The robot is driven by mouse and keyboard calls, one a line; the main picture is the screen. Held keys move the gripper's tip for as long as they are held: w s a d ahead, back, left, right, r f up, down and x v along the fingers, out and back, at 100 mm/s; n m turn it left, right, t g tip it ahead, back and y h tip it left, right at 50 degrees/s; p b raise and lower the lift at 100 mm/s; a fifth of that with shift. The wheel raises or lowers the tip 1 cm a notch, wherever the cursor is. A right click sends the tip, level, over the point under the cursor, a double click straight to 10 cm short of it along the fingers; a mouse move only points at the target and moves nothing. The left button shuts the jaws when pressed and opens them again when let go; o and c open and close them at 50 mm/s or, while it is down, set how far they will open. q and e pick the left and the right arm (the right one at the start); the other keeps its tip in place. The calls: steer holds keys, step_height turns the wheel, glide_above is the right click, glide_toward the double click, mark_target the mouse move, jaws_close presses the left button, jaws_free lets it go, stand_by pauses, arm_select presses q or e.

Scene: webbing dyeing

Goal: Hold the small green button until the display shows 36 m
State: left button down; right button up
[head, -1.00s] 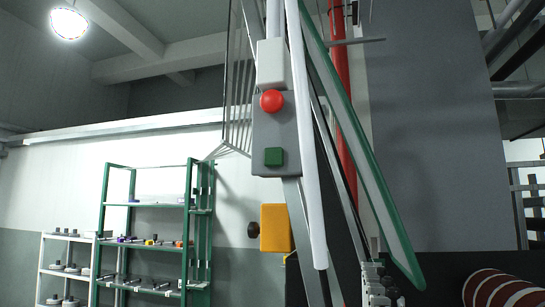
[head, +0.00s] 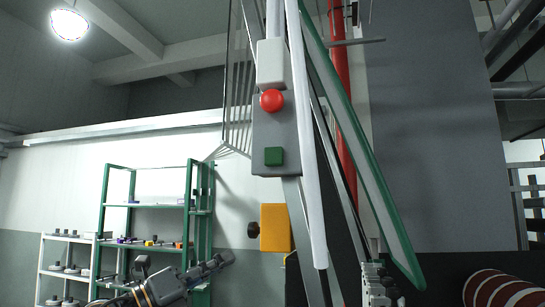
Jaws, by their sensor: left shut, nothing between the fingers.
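The small green button (head: 274,156) is a square on the lower part of a grey control box (head: 285,130). A round red button (head: 272,101) sits above it. A plain white box (head: 270,63) is mounted just above the control box; no reading shows on it, and I cannot tell if it is the display. My left gripper (head: 226,259) is at the lower left, shut and empty, its fingers pointing right. In the picture it is below and left of the green button, apart from it.
A yellow box (head: 275,228) with a black knob (head: 253,230) hangs below the control box. A white tube (head: 313,180) and a slanted green-edged bar (head: 375,185) pass on the right. A green shelf rack (head: 190,225) stands behind my left gripper.

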mark_target(274, 156)
arm_select(q)
steer(key=s+d+r+m+g+y, duration=0.1)
steer(key=s+d+r+m, duration=0.1)
steer(key=s+r+m, duration=0.6)
steer(key=s+d+r+m+g, duration=0.2)
steer(key=s+r+m, duration=0.6)
steer(key=s, duration=0.9)
step_height(274, 156, up, 2)
steer(key=shift+d+r+y, duration=0.1)
steer(key=shift+d+y, duration=0.25)
steer(key=shift+y, duration=0.05)
steer(key=shift+w+d+p, duration=0.45)
steer(key=shift+w+p, duration=0.45)
steer(key=shift+w, duration=0.5)
steer(key=shift+w+d+p, duration=0.5)
steer(key=shift+w+p, duration=0.4)
steer(key=shift+w, duration=0.45)
steer(key=shift+w+d+p, duration=0.45)
steer(key=shift+w+p, duration=0.45)
steer(key=shift+w, duration=0.5)
